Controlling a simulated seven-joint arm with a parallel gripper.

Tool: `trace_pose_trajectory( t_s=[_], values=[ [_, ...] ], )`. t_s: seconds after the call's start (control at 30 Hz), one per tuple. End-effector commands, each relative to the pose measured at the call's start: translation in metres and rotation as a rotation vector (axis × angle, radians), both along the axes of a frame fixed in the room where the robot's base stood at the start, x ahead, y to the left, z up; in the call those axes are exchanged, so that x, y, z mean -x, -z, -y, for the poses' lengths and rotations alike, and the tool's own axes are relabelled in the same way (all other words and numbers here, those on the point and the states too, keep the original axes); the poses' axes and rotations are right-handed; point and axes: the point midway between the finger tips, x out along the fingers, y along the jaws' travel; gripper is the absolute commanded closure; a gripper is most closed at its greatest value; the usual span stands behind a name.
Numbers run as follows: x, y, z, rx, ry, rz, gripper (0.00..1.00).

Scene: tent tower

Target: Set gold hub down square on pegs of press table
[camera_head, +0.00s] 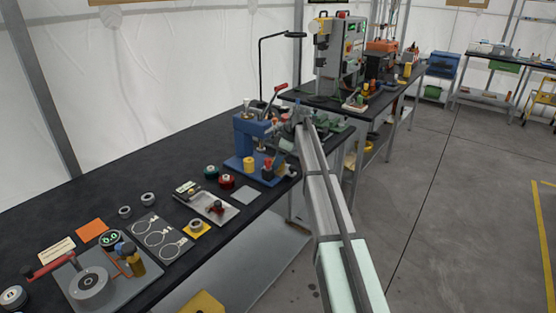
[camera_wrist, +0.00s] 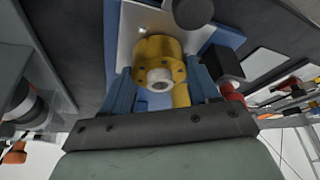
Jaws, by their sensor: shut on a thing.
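In the wrist view the gold hub (camera_wrist: 152,48), a round flanged piece with small holes and a pale central boss (camera_wrist: 160,76), sits between the blue fingers of my gripper (camera_wrist: 160,78). The gripper is shut on it. Beyond the hub is the press's pale metal plate (camera_wrist: 128,38), with blue parts around it. I cannot tell whether the hub touches the plate, and no pegs can be made out. In the head view the blue press (camera_head: 246,136) stands on the black bench, with my gripper (camera_head: 283,141) at its right side. The hub is not clear there.
A yellow cylinder (camera_head: 249,163) and a red-topped dark piece (camera_head: 268,165) stand on the press's front base. A dark round part (camera_wrist: 193,10) is close to the hub. Green and red pieces, a grey tray (camera_head: 212,211) and rings lie left along the bench.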

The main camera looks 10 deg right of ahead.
Motion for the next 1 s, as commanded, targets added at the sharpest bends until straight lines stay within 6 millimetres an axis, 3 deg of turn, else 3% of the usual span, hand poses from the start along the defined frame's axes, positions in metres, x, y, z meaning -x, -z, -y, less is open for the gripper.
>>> trace_pose_trajectory(
  t_s=[0.23,0.27,0.5,0.8,1.0],
  values=[
    [0.000,0.002,0.000,0.000,0.000,0.000,0.75],
    [0.000,0.003,0.000,0.000,0.000,0.000,0.39],
    [0.000,0.002,0.000,0.000,0.000,0.000,0.16],
    [0.000,0.001,0.000,0.000,-0.001,0.000,0.14],
    [0.001,-0.018,0.007,-0.001,0.000,0.001,0.14]
  ],
)
